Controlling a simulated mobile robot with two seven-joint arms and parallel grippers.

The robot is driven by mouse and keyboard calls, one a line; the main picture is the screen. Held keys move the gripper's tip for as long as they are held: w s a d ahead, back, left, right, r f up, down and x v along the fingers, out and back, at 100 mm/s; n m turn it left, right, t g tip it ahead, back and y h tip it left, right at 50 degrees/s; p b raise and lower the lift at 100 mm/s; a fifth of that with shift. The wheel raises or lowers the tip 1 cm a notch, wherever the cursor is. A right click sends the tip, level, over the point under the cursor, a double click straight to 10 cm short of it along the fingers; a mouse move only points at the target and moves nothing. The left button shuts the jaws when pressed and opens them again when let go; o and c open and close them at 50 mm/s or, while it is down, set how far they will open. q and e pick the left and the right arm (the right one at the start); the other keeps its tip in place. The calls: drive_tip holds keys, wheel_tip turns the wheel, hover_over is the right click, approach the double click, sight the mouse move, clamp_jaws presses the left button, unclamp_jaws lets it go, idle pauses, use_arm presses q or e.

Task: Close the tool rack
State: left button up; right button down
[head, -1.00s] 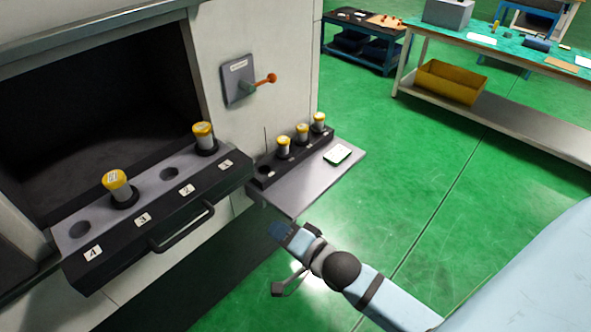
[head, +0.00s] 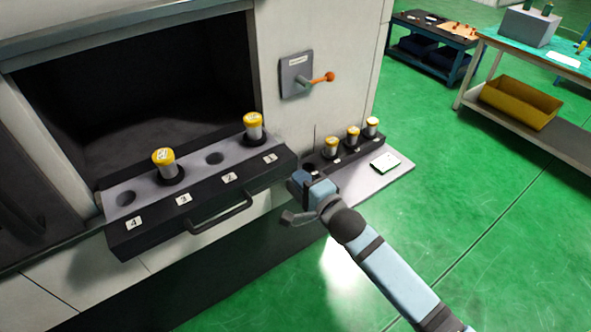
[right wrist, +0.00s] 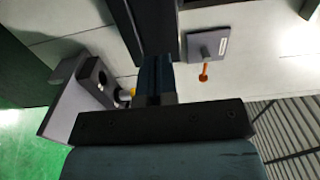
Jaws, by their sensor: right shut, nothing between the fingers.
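The tool rack (head: 200,214) is a dark drawer with a grey top, pulled out from the machine's dark opening. Its front carries labels 1 to 4 and a dark bar handle (head: 220,217). Yellow-capped holders stand in slot 1 (head: 253,127) and slot 3 (head: 164,163); slots 2 and 4 are empty. My right gripper (head: 298,183) is shut and empty, just beyond the rack's right front end; contact cannot be told. In the right wrist view its blue fingers (right wrist: 156,75) are together, pointing at a dark bar-like part. My left gripper is not in view.
A side shelf (head: 383,181) right of the rack holds several yellow-capped holders and a white device (head: 385,162). A lever plate (head: 297,75) with an orange knob is on the machine wall. A workbench with a yellow bin (head: 519,102) stands farther right. The green floor between is clear.

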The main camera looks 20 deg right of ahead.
sight(290, 168)
drive_tip(key=shift+x, duration=1.2)
drive_tip(key=shift+w+a, duration=0.15)
drive_tip(key=shift+w, duration=0.3)
drive_tip(key=b+x, duration=0.3)
drive_tip(key=x, duration=1)
drive_tip(key=shift+w+a+f, duration=0.1)
drive_tip(key=shift+w+f, duration=0.05)
drive_tip(key=shift+w, duration=0.2)
drive_tip(key=b+x, duration=0.5)
drive_tip(key=x, duration=0.5)
drive_tip(key=shift+s, duration=0.1)
drive_tip(key=shift+b+x, duration=0.4)
drive_tip(key=shift+x, duration=0.4)
